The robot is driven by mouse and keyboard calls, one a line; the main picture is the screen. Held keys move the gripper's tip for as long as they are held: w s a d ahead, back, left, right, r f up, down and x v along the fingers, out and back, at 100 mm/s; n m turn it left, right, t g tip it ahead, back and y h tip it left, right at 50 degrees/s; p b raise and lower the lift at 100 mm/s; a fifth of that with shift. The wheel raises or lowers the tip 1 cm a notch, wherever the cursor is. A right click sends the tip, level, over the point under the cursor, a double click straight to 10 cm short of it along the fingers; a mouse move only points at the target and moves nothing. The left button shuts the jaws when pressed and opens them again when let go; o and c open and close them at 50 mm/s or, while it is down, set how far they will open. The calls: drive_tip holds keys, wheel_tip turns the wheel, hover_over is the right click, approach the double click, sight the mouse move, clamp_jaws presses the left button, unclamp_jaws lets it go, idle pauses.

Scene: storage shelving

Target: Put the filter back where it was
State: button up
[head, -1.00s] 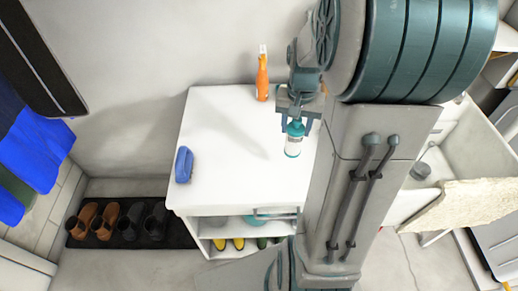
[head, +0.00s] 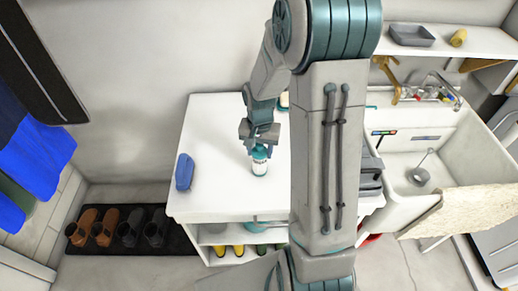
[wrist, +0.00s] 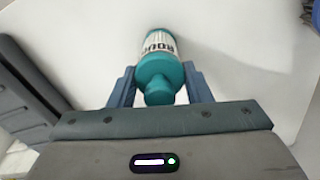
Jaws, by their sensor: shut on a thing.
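My gripper (head: 261,146) is over the white counter (head: 220,120), shut on a bottle (head: 259,167) with a teal cap and a white label. In the wrist view the gripper's blue fingers (wrist: 158,88) hold the bottle (wrist: 157,62) from both sides, and dark letters show on its label. In the head view the bottle is nearly upright, cap up. I cannot tell whether its base touches the counter. I see nothing that I can name as a filter for certain, unless it is this bottle.
A blue object (head: 184,172) lies at the counter's left edge. Part of another item (head: 284,101) shows behind my arm. A sink (head: 440,155) is on the right. Shoes (head: 117,227) stand on a dark floor mat. The counter between the bottle and the blue object is clear.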

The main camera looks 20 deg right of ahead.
drive_tip(key=shift+f, duration=0.2)
drive_tip(key=o, duration=1.3)
drive_tip(key=shift+o, duration=0.2)
drive_tip(key=shift+r, duration=0.1)
